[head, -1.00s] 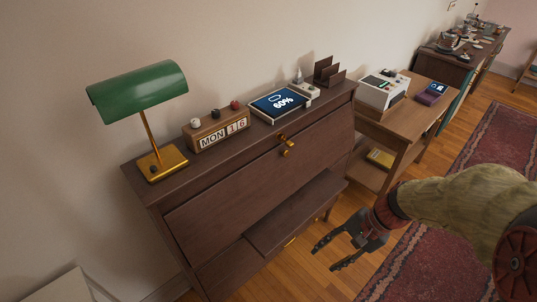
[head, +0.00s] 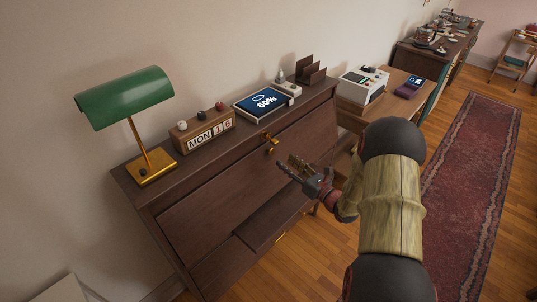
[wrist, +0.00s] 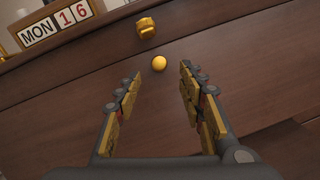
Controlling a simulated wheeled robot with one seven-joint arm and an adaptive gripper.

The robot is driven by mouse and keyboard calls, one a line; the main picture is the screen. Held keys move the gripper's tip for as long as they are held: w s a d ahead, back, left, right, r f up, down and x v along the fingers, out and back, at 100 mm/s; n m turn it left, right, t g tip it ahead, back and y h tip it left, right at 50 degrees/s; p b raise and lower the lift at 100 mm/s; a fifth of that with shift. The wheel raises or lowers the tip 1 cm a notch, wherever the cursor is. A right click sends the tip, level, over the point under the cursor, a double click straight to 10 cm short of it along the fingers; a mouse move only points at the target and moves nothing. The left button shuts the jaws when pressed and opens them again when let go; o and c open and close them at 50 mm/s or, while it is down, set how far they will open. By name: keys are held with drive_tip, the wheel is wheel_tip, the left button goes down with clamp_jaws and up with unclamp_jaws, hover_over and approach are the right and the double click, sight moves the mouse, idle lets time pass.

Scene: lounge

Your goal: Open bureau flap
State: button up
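The dark wooden bureau (head: 150,198) stands against the wall. Its flap (head: 215,195) is closed, a sloping front panel. A round brass knob (head: 271,149) sits near the flap's upper edge, below a brass fitting (head: 266,137). In the wrist view the knob (wrist: 159,63) shows in line with the gap between my fingertips, with the fitting (wrist: 146,28) above it. My gripper (head: 286,162) is open and empty, close in front of the flap, right of and slightly below the knob. The fingers (wrist: 160,74) appear short of the knob; the exact gap is unclear.
On the bureau top stand a green lamp (head: 125,95), a date block (head: 205,132), a tablet (head: 264,101) and a letter rack (head: 310,72). A ledge (head: 270,216) juts out below the flap. A side table (head: 402,83) stands to the right. Wooden floor lies in front.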

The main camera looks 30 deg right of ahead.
sight(273, 152)
drive_tip(key=b+x, duration=0.1)
drive_tip(key=x, duration=0.6)
drive_tip(key=shift+w+a+b, duration=0.15)
drive_tip(key=shift+w+b, duration=0.15)
drive_tip(key=c, duration=0.4)
clamp_jaws()
